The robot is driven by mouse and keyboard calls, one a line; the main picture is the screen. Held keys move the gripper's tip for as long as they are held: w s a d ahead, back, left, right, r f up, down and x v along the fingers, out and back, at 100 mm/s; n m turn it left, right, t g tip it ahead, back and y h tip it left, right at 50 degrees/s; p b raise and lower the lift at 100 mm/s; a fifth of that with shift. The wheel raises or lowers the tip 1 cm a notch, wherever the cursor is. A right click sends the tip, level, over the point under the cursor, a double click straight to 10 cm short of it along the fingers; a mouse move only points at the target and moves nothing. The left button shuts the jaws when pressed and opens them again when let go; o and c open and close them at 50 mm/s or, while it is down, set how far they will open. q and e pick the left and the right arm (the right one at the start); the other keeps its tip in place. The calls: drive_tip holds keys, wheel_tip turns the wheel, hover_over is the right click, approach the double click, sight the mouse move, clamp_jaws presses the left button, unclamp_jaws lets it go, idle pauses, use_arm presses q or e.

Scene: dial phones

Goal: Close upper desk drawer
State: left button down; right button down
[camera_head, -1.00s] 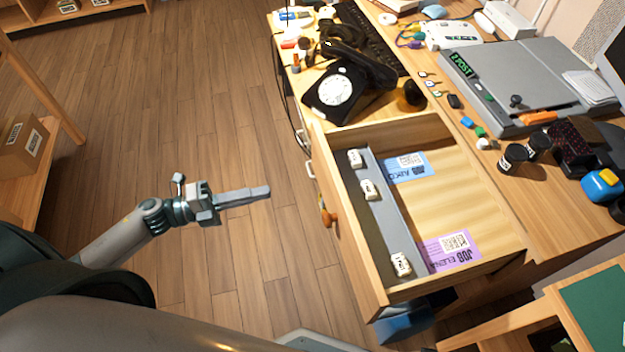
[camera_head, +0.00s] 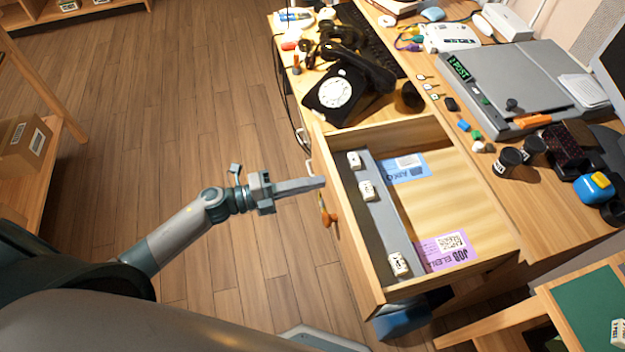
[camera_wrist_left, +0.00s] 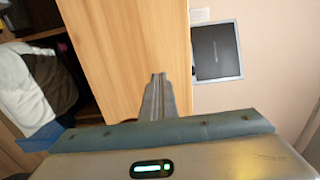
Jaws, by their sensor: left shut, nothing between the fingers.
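The upper desk drawer (camera_head: 349,235) is pulled well out from the desk. Inside it lie a blue card (camera_head: 404,169), a purple card (camera_head: 446,250) and several small white labelled pieces along a grey divider (camera_head: 385,220). An orange-brown knob (camera_head: 327,212) sits on its front. My left gripper (camera_head: 322,182) is shut and empty, its fingertips at the drawer front near the upper edge; I cannot tell whether they touch. In the left wrist view the shut fingers (camera_wrist_left: 158,78) point at the wooden drawer front (camera_wrist_left: 130,50). My right gripper is not in view.
A black dial phone (camera_head: 345,88) stands on the desk behind the drawer. A grey machine (camera_head: 530,80) and black canisters (camera_head: 509,160) stand on the right. A green-topped stool or table (camera_head: 595,300) is at lower right. Floor left of the drawer is clear.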

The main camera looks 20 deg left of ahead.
use_arm(q)
drive_tip(key=shift+w+d, duration=0.15)
idle(0.3)
